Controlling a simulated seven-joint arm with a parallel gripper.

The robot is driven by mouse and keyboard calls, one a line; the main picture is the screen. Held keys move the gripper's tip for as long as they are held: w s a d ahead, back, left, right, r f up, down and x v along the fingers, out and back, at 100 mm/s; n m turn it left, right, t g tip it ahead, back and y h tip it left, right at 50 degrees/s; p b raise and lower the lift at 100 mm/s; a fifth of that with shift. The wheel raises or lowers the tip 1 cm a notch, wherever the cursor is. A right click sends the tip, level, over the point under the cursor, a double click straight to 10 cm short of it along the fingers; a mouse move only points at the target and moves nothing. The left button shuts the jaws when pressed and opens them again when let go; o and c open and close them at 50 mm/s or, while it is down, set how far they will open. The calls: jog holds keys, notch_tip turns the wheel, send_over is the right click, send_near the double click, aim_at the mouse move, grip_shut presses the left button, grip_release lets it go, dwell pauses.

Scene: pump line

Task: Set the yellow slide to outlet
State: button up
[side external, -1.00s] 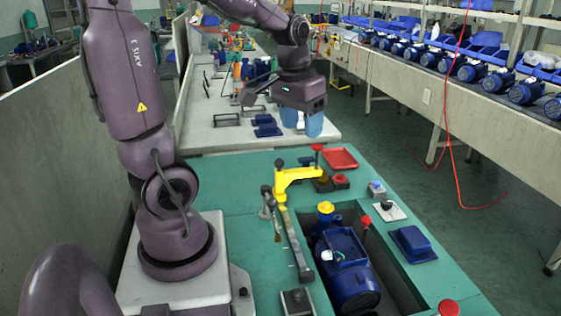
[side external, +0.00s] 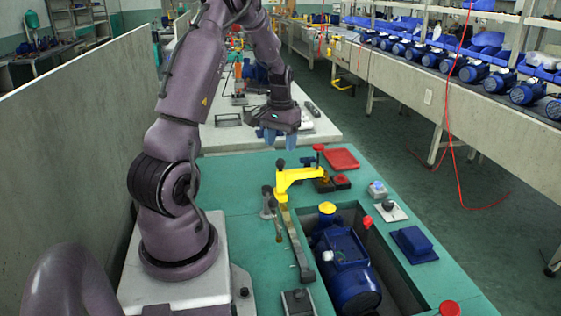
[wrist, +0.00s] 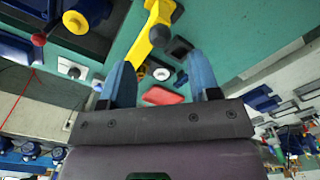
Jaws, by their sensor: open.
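A yellow angled piece (side external: 297,178), which looks like the yellow slide, stands on the green bench at the upper end of a grey bar (side external: 296,243). A red-topped post (side external: 318,150) and a dark block are at its right end. In the wrist view the yellow piece (wrist: 157,22) shows beyond the fingers, near their middle. My gripper (side external: 281,140) hangs above and behind it, apart from it, with blue fingers pointing down. The fingers are apart and empty in the wrist view (wrist: 161,66). No outlet marking can be read.
A blue motor pump (side external: 345,268) with a yellow cap (side external: 327,208) sits in a recess in front. A red tray (side external: 341,159), a white plate with a black knob (side external: 389,209) and a blue block (side external: 414,243) lie to the right. Bench left of the yellow piece is mostly clear.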

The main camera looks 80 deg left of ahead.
aim_at(280, 159)
notch_tip(280, 159, down, 6)
jog(key=shift+f, duration=0.2)
jog(key=shift+c, duration=0.2)
